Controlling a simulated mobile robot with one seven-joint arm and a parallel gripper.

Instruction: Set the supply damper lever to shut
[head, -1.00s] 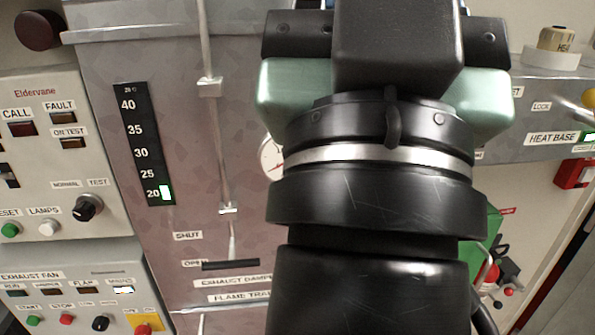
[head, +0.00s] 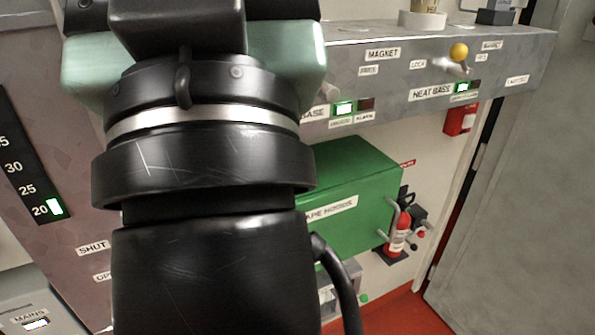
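The supply damper lever cannot be made out in this view. On the grey-mauve panel at the left, a "SHUT" label (head: 93,248) sits above a partly covered label (head: 102,277) beginning "OP"; in the earlier frame these stand by the exhaust damper slot. My black and mint-green arm fills the left-centre and hides much of that panel. The fingers of my gripper do not show, so what lies between them is unseen.
A grey shelf with a yellow-knobbed lever (head: 459,51) and green indicators runs across the upper right. Below it are a green box (head: 352,188) and a red extinguisher (head: 398,233). A grey door (head: 520,190) stands at the right; red floor (head: 385,314) shows below.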

